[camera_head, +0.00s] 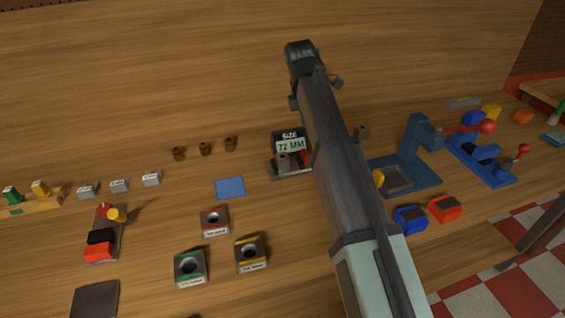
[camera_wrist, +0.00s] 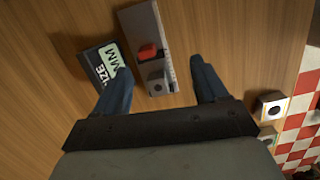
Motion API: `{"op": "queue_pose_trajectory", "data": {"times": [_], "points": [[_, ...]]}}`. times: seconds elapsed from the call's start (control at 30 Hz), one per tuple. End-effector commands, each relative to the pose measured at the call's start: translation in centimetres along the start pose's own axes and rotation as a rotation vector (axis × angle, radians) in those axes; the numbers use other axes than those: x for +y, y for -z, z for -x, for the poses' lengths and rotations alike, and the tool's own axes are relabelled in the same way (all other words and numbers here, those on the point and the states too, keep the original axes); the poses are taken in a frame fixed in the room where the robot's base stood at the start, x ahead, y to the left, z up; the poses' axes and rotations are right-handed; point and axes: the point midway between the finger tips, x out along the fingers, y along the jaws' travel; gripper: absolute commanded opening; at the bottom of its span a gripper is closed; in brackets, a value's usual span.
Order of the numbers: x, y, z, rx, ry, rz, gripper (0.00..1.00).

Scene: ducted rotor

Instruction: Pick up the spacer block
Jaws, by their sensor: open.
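My gripper (camera_wrist: 158,66) is open in the wrist view, its two dark blue fingers apart and nothing seen held between them. A small grey block (camera_wrist: 158,85) with a dark spot on top, possibly the spacer block, sits on a grey gauge plate (camera_wrist: 141,27) between the fingers. A red piece (camera_wrist: 147,52) is on the same plate beside it. In the head view the grey block (camera_head: 283,161) stands in front of a size sign (camera_head: 290,143) reading 72 MM. My arm covers the plate's right part there. No label identifies the spacer block.
Small labelled grey blocks (camera_head: 119,185) and several holed blocks (camera_head: 214,222) lie to the left. A blue square (camera_head: 230,187) lies flat beside them. A blue fixture (camera_head: 415,155) and a red-handled clamp (camera_head: 482,158) stand right. The back of the table is clear.

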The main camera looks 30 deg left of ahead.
Motion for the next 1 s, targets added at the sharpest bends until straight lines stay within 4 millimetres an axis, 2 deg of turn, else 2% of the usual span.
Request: {"op": "queue_pose_trajectory", "data": {"times": [0.03, 0.1, 0.23, 0.37, 0.63, 0.8, 1.0], "points": [[1.1, 2.1, 0.5, 0.044, -0.005, 0.030, 0.72], [1.7, 4.2, 0.9, 0.097, -0.010, 0.060, 0.72], [2.2, 6.6, 1.3, 0.153, -0.014, 0.092, 0.72], [2.2, 7.3, 0.5, 0.167, -0.014, 0.099, 0.72], [2.1, 8.0, -4.1, 0.166, -0.013, 0.098, 0.72], [2.2, 8.3, -6.2, 0.165, -0.014, 0.098, 0.72], [2.2, 8.4, -7.0, 0.165, -0.015, 0.098, 0.72]]}}
